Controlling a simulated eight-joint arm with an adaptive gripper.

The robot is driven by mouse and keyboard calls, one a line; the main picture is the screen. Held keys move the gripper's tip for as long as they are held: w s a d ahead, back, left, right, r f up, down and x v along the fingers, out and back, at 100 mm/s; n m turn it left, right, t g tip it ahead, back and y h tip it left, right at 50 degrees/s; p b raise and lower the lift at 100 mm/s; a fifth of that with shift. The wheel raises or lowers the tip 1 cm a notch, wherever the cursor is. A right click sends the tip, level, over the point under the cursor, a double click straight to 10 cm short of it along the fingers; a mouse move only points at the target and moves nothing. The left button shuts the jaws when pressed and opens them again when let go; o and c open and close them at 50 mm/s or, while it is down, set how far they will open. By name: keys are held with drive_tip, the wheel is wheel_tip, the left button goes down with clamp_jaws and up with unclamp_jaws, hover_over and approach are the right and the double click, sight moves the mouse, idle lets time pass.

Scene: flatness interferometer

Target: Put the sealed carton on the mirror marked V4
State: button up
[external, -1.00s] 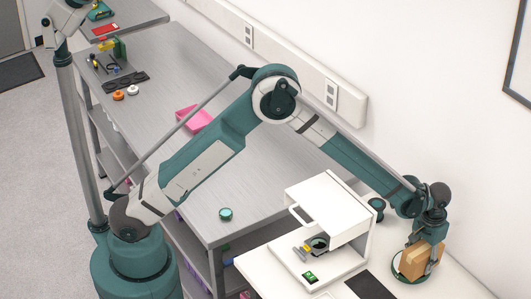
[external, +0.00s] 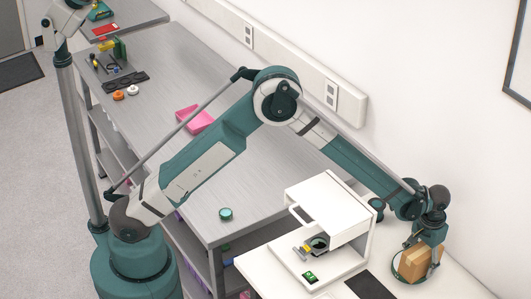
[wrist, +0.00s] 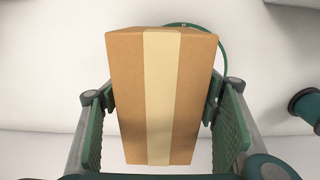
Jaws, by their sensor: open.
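The sealed carton (external: 421,265) is a brown box with a pale tape strip. It stands upright at the right end of the white table, within a dark-green ring (external: 396,272). The carton (wrist: 188,95) fills the middle of the wrist view. My gripper (wrist: 165,125) is open around it, with one green-padded finger on each side; contact cannot be made out. My gripper (external: 423,246) is also over the carton in the external view. Part of the ring (wrist: 222,45) shows behind the carton. No V4 mark is legible, so I cannot tell which thing is that mirror.
A white instrument (external: 325,205) with a raised front stands left of the carton. A dark mat (external: 369,285) lies between them. A green spool-like piece (external: 376,207) is behind the instrument; one (wrist: 306,105) shows at right in the wrist view. A small teal disc (external: 225,214) sits on the grey bench.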

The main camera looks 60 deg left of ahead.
sight(431, 254)
drive_tip(key=shift+r, duration=0.1)
wheel_tip(431, 254, up, 12)
drive_tip(key=shift+r, duration=0.1)
idle(0.7)
idle(0.5)
drive_tip(key=shift+a+r, duration=0.3)
drive_tip(key=s+a+r+t, duration=0.1)
drive_tip(key=s+a+r, duration=0.4)
drive_tip(key=a+r, duration=0.3)
drive_tip(key=s+a+r+t+h, duration=0.1)
drive_tip(key=s+a+r, duration=0.4)
drive_tip(key=a, duration=0.5)
drive_tip(key=s+a+r+t, duration=0.1)
drive_tip(key=s+a+r, duration=0.3)
drive_tip(key=a+r, duration=0.45)
drive_tip(key=s+a+f+t, duration=0.1)
drive_tip(key=s+a+t, duration=0.1)
drive_tip(key=s+a, duration=0.7)
drive_tip(key=s+a+f+t+y, duration=0.1)
drive_tip(key=s+a+f+t, duration=0.1)
drive_tip(key=s+a, duration=0.7)
drive_tip(key=s, duration=0.7)
drive_tip(key=shift+s+a, duration=0.25)
drive_tip(key=shift+a, duration=0.15)
